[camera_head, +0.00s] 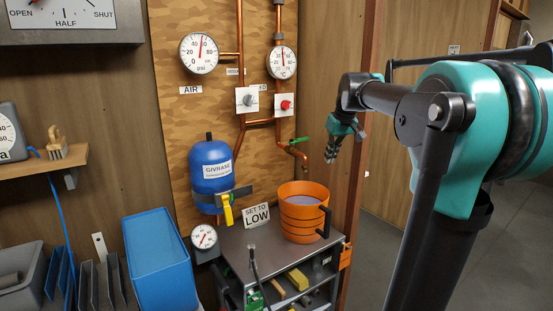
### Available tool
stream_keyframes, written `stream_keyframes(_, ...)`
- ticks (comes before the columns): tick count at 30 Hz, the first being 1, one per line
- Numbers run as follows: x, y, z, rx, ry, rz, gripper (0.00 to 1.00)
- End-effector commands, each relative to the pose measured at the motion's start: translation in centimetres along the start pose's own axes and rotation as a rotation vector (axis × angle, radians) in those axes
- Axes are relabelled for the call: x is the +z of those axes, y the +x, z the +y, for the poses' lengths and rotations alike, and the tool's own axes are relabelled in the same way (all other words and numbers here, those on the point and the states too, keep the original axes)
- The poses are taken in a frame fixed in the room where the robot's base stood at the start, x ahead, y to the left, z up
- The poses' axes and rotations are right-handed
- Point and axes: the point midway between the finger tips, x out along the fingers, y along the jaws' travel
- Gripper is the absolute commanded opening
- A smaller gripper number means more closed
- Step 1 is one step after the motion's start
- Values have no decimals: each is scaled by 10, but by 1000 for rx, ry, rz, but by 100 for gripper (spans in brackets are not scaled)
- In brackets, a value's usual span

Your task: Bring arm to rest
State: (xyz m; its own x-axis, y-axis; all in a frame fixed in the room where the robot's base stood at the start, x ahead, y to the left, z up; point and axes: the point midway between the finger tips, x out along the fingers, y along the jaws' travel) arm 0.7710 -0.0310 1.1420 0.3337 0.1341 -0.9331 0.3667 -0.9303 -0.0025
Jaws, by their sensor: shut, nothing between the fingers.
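My gripper (331,153) hangs at the end of my dark and teal arm, right of the picture's middle. Its fingers point down and are shut, with nothing visible between them. It is in the air above and to the right of the orange bucket (297,225), apart from it. The bucket stands on top of a grey metal cabinet (226,243) and has something bluish inside. My arm comes in from the right side and covers part of the room behind it.
A copper pipe with a green-handled tap (302,142) runs down the wooden panel near my gripper. A blue tank (211,168), gauges, and a "SET TO LOW" sign (257,216) are left of the bucket. A blue bin (157,262) stands lower left. Open floor (370,250) shows behind my arm.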

Motion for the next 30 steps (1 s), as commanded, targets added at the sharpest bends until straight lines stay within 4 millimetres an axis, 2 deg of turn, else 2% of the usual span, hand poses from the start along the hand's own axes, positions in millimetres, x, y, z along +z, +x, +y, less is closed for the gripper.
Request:
stream_keyframes(5, 55, 45, -14, 24, 63, -4, 0)
stream_keyframes(11, 158, 112, -40, 65, 170, -6, 0)
stream_keyframes(15, 238, 151, -61, 94, 244, -5, 0)
stream_keyframes(18, 289, 172, -75, 111, 289, -2, 0)
stream_keyframes(21, 327, 186, -85, 124, 322, 0, 0)
stream_keyframes(25, 354, 195, -92, 133, 346, 3, 0)
stream_keyframes(30, 361, 197, -94, 136, 354, 4, 0)
